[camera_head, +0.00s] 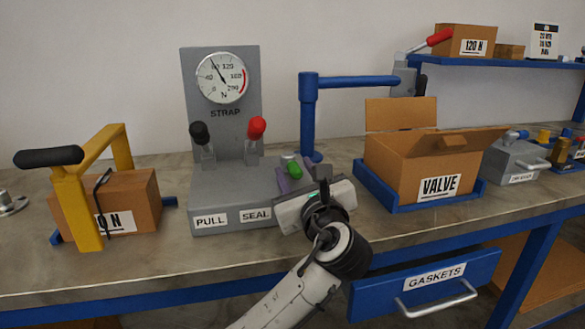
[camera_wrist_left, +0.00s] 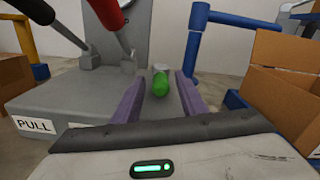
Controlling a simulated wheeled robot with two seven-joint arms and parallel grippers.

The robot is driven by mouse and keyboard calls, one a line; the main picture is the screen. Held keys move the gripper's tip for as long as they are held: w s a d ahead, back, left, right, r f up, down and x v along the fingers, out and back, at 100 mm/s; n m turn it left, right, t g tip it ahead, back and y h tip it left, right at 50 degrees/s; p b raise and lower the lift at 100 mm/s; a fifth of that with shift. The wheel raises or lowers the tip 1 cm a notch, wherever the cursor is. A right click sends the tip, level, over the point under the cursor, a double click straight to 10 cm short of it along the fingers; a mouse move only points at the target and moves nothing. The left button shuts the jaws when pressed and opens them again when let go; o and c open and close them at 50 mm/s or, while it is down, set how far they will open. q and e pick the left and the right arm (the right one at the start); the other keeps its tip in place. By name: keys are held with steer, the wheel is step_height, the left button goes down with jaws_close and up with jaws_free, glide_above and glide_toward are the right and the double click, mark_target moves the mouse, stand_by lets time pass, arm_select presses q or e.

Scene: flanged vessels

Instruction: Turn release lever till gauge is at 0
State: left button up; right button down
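The gauge (camera_head: 222,77) stands on the grey strap machine's upright panel. Its needle points up and left, near the 80 mark. The release lever with a green knob (camera_head: 294,169) sits at the right of the machine's base. It also shows in the left wrist view (camera_wrist_left: 160,84). My left gripper (camera_head: 291,176) is at this lever, with its purple fingers open on either side of the green knob. In the wrist view, gaps show between the knob and both fingers. The lever's lower part is hidden in the head view by my gripper. My right gripper is out of view.
A black-knobbed PULL lever (camera_head: 200,134) and a red-knobbed SEAL lever (camera_head: 256,128) stand left of the green one. A blue post (camera_head: 308,115) rises behind my gripper. An open VALVE box (camera_head: 415,172) stands at right, and a strapped box (camera_head: 139,198) at left.

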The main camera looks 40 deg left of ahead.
mark_target(292, 162)
arm_select(q)
steer(key=shift+x, duration=1.95)
jaws_close()
